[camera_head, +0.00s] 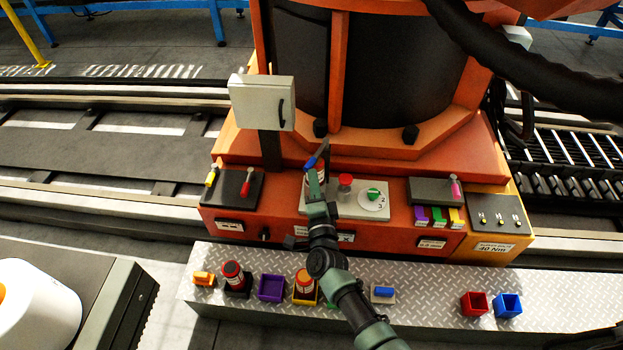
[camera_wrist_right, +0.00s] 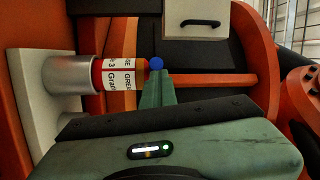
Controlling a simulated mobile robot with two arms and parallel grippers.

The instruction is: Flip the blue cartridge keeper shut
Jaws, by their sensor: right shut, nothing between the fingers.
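The keeper has a blue knob (camera_head: 311,162) at the upper left of the pale control plate (camera_head: 332,211) on the orange machine. In the right wrist view the blue knob (camera_wrist_right: 156,62) shows just past my fingertips; I cannot tell whether they touch. A cartridge with a red body and white label (camera_wrist_right: 112,74) sits sideways in a metal socket (camera_wrist_right: 70,75) beside it. My right gripper (camera_head: 314,180) is shut and empty just below the knob, and its fingers also show in the right wrist view (camera_wrist_right: 156,85). It hides part of the cartridge in the head view. My left gripper is out of view.
Dark lever panels stand at left (camera_head: 234,190) and right (camera_head: 436,191). A metal shelf (camera_head: 430,285) in front holds red-capped (camera_head: 233,275) and orange-capped cartridges and small cups. A grey box (camera_head: 262,102) stands above left.

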